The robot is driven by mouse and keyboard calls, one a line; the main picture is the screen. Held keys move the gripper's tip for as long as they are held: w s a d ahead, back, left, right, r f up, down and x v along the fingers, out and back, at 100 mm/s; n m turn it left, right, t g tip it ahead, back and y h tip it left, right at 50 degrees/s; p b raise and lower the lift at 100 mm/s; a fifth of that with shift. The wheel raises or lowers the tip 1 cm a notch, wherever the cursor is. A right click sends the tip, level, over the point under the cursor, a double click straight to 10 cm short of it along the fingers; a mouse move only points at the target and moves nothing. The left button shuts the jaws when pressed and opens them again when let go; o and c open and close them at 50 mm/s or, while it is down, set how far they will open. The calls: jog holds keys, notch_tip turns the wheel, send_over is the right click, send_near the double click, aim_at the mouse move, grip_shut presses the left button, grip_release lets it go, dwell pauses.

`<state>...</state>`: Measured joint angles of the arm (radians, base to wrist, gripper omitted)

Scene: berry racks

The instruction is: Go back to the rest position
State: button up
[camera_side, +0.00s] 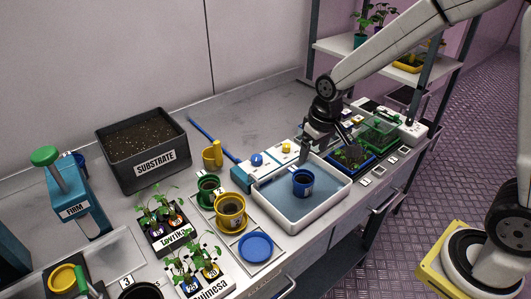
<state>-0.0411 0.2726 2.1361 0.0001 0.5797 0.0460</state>
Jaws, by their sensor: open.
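My gripper (312,150) hangs from my arm on the right side of the bench. It is over the back right part of the white tray (262,213), near a blue tray of small plants (352,158). The jaws are open; I see nothing held between them. A blue pot (302,183) stands in the white tray, in front of and below the gripper, apart from it.
A blue-handled tool (212,138) lies at the back. Yellow pot (230,210), green pot (208,188) and blue saucer (256,247) stand left of the tray. A substrate box (145,152) is at back left. A shelf (350,48) rises behind my arm.

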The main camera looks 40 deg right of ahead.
jog(key=s+d+f, duration=0.1)
jog(key=s, duration=1)
jog(key=shift+d+f+t, duration=0.2)
jog(key=shift+d+t, duration=0.1)
jog(key=shift+t, duration=0.1)
